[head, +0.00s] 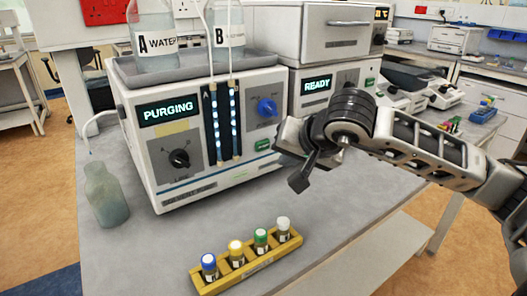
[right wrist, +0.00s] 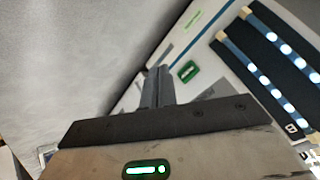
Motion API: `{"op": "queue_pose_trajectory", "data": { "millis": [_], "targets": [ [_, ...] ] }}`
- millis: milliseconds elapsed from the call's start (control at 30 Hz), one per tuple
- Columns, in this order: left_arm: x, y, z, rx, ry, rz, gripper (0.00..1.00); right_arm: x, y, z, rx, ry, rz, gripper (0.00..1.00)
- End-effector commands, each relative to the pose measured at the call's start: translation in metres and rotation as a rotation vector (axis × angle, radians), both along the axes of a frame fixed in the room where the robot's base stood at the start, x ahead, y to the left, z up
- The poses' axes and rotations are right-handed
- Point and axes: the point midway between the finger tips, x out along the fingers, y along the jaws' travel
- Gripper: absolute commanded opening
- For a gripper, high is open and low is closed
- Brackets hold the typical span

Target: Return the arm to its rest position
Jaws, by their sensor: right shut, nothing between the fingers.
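My right arm (head: 425,145) comes in from the right in the head view. Its gripper (head: 299,182) hangs in front of the right part of the pump unit, above the bench and apart from the vial rack. In the right wrist view the two fingers (right wrist: 158,88) lie together, shut with nothing between them. My left gripper is in neither view.
A pump unit (head: 178,185) reading PURGING has a knob and two lit columns; bottles A (head: 152,40) and B stand on it. A yellow rack (head: 262,271) holds several capped vials. A glass bottle (head: 106,195) stands at left. The bench's front right is clear.

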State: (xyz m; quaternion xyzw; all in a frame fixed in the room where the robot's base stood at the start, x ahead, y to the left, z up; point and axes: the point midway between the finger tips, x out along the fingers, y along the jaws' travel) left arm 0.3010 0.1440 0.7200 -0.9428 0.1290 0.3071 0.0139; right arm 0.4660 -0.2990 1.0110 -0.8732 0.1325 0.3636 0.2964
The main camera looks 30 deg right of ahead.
Motion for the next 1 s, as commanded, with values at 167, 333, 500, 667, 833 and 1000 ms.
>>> {"op": "queue_pose_trajectory", "data": {
  "millis": [167,333,500,667,833,1000],
  "targets": [
    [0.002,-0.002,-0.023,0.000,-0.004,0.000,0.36,-0.011,-0.001,-0.006,-0.001,0.001,0.000,0.00],
    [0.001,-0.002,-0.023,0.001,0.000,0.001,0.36,-0.012,-0.001,-0.005,0.000,0.001,0.000,0.00],
    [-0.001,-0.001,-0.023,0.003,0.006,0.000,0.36,-0.012,-0.001,-0.004,0.000,0.001,0.000,0.00],
    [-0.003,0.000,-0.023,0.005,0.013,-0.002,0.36,-0.012,-0.001,-0.003,-0.001,0.001,0.000,0.00],
    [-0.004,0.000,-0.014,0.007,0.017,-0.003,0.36,-0.012,-0.001,0.007,-0.001,0.000,0.001,0.00],
    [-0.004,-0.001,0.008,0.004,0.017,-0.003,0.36,-0.012,-0.001,0.029,-0.001,0.001,0.000,0.00]
  ]
}}
